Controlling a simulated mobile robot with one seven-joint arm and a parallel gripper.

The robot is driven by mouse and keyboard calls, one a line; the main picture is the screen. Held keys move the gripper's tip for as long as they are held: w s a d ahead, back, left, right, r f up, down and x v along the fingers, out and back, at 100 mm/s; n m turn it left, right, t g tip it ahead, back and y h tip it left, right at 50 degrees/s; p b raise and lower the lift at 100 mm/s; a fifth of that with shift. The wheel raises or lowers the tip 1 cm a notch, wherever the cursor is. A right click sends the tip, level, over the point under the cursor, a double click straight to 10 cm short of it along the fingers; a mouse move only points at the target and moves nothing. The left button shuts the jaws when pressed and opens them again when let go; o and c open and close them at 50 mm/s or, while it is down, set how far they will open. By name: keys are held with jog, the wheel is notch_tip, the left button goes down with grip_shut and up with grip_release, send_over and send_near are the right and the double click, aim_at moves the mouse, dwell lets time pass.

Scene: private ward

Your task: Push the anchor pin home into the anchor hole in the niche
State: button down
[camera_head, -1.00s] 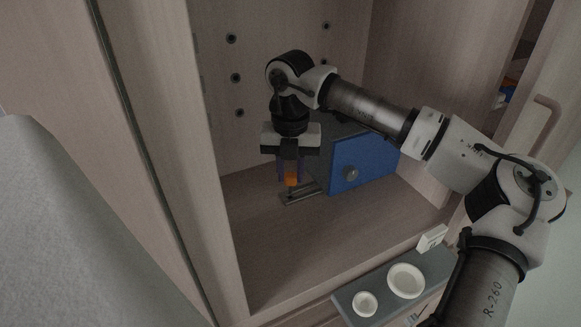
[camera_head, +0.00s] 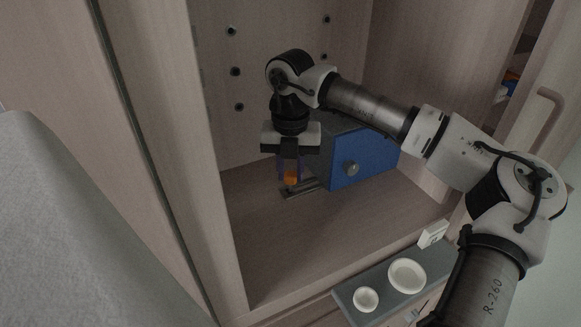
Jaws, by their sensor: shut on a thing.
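My gripper (camera_head: 290,178) points down inside the wooden niche (camera_head: 340,225), in front of its back wall. It is shut on the orange anchor pin (camera_head: 291,180), which shows between the two purple-blue fingers. The pin is over the near-left end of a grey metal bracket (camera_head: 308,190) that lies on the niche floor. The anchor hole is not clearly visible; the pin and fingers cover that end of the bracket. How deep the pin sits cannot be told.
A blue-fronted box (camera_head: 365,160) with a round knob stands right of my gripper, close to it. A grey shelf (camera_head: 390,315) with two white dishes (camera_head: 406,275) lies in front of the niche. The niche floor in front of the bracket is clear.

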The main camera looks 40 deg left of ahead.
jog(key=shift+f+b, duration=0.35)
jog(key=shift+f, duration=0.25)
jog(key=shift+f+b, duration=0.6)
jog(key=shift+f, duration=0.15)
jog(key=c, duration=1.1)
grip_release()
jog(key=shift+r, duration=0.1)
notch_tip(320, 180, up, 18)
jog(key=p, duration=0.4)
jog(key=shift+f, duration=0.2)
